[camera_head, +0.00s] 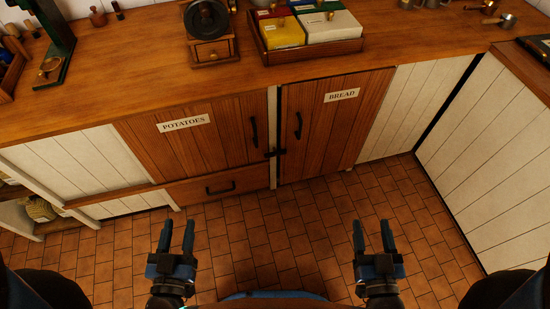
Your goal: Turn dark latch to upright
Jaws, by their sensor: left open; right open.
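The dark latch (276,152) sits low at the gap between two wooden cupboard doors. It appears to lie crosswise, reaching over the post between them; its fine detail is too small to tell. The left door (190,150) is labelled POTATOES and the right door (325,130) is labelled BREAD. Both doors look closed, and each has a dark upright handle. My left gripper (177,235) is open and empty, over the floor in front of the cupboards, left of the latch. My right gripper (374,237) is open and empty, right of the latch. Both are well apart from it.
The wooden counter (130,70) overhangs the doors. On it stand a coffee grinder (209,28) and a wooden tray (310,52) of coloured boxes. A drawer (225,187) lies below the left door. A white panelled unit (490,150) closes off the right. The tiled floor (275,235) is clear.

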